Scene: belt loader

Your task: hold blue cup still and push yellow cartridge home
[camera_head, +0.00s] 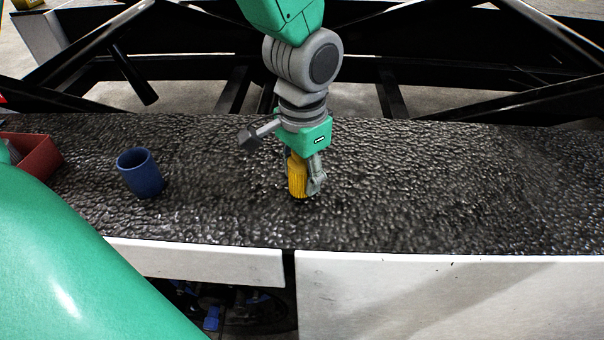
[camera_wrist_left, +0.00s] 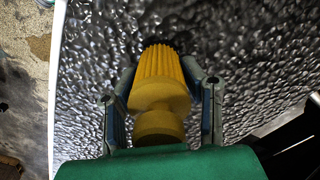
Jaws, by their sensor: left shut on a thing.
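The blue cup (camera_head: 140,173) stands upright and apart on the dark belt, left of my left gripper in the head view. My left gripper (camera_head: 304,185) points down and is shut on the yellow cartridge (camera_head: 297,177). In the left wrist view the ribbed yellow cartridge (camera_wrist_left: 158,95) sits between the two fingers of the gripper (camera_wrist_left: 160,105). Its lower end is close to the belt; I cannot tell whether it touches. The cup does not show in the wrist view. My right gripper is not in view.
The bumpy black belt (camera_head: 430,190) is clear to the right of the cartridge. A red bin (camera_head: 36,155) stands at the far left. A white side panel (camera_head: 450,295) edges the belt in front, and black frame bars (camera_head: 400,75) cross behind it.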

